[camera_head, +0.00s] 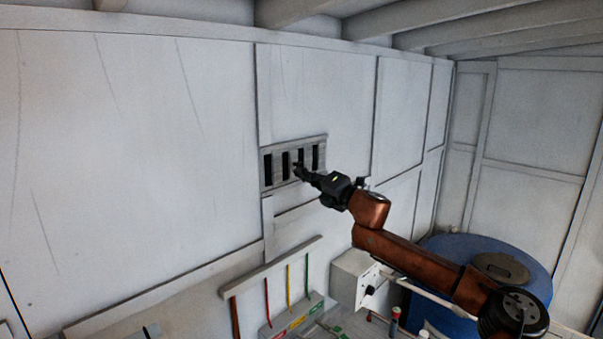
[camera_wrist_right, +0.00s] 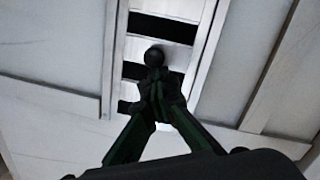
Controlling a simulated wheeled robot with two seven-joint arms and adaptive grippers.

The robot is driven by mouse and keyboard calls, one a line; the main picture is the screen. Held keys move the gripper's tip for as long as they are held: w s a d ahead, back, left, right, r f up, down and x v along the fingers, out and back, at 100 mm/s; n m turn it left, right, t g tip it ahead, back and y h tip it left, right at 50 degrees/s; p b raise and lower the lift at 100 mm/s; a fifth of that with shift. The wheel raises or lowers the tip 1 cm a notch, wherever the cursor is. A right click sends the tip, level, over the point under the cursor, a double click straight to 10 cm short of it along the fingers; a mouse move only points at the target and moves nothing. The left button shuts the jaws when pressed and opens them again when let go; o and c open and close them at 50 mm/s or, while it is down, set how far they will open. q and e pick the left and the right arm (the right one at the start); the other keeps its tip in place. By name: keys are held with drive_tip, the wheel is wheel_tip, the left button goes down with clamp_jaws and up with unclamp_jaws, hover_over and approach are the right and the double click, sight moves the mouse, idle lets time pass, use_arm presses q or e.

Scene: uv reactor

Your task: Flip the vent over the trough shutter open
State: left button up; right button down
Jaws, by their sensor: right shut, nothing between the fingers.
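The vent (camera_head: 265,172) is a pale slatted panel on the wall, with several dark upright slots in the head view. It also shows in the right wrist view (camera_wrist_right: 185,60), where its dark slots run across the picture. A round dark knob (camera_wrist_right: 154,56) sits on the vent just beyond my fingertips. My right gripper (camera_head: 299,170) is shut and empty, with its tips at the vent's lower middle. In the right wrist view the shut fingertips (camera_wrist_right: 155,82) are right at the knob; I cannot tell whether they touch it. My left gripper is not in view.
A shelf or trough edge (camera_head: 268,267) with coloured strips hanging below it is at the lower middle. Ceiling beams run above. The wall left of the vent is bare.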

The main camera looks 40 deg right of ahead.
drive_tip(key=shift+s+d+r, duration=0.1)
drive_tip(key=shift+d+r, duration=0.4)
drive_tip(key=s+a+f+b, duration=0.2)
drive_tip(key=s+b, duration=0.3)
drive_tip(key=b, duration=0.2)
drive_tip(key=s+a+f+b, duration=0.1)
drive_tip(key=s+a+b, duration=0.1)
drive_tip(key=s+b, duration=0.3)
drive_tip(key=b, duration=0.3)
drive_tip(key=shift+s+f, duration=0.3)
drive_tip(key=shift+f, duration=0.1)
